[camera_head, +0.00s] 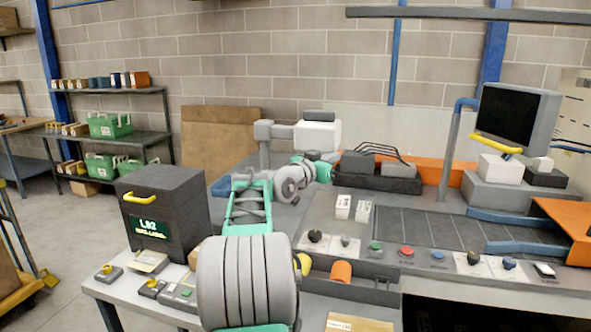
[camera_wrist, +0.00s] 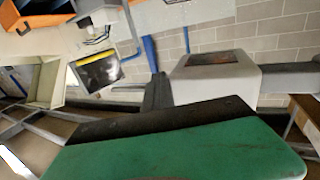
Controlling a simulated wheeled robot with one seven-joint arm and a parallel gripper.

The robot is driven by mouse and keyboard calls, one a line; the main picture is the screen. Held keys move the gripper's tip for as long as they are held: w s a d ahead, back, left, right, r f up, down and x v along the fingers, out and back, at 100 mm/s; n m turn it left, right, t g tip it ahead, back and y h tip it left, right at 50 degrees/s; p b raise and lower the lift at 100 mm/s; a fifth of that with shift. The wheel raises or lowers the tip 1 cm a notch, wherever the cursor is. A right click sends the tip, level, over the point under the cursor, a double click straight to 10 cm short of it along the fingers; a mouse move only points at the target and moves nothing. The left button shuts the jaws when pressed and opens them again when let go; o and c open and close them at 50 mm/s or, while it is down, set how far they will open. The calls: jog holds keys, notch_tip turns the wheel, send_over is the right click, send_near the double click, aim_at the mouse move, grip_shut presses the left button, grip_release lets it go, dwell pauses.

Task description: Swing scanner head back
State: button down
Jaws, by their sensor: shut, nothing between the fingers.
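The scanner head (camera_head: 317,135) is a white box on a grey swing arm (camera_head: 282,131), carried by a grey post (camera_head: 264,155) at the back of the bench. A small dark grey block sits over it. In the wrist view the scanner head (camera_wrist: 212,82) shows a dark window, with its grey arm running right. My gripper (camera_head: 323,158) is just below the scanner head in the head view, shut and empty. Its fingertips are small there, and I cannot tell whether they touch the box. A green and black part of my gripper fills the bottom of the wrist view.
A monitor (camera_head: 514,116) with a yellow handle stands at right. A dark tray (camera_head: 376,183) with grey parts lies right of my gripper. A conveyor (camera_head: 430,229) and buttons are in front. A dark label box (camera_head: 163,215) stands at left. Shelves line the left wall.

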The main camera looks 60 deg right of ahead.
jog(key=shift+s+r, duration=0.1)
jog(key=shift+r, duration=0.25)
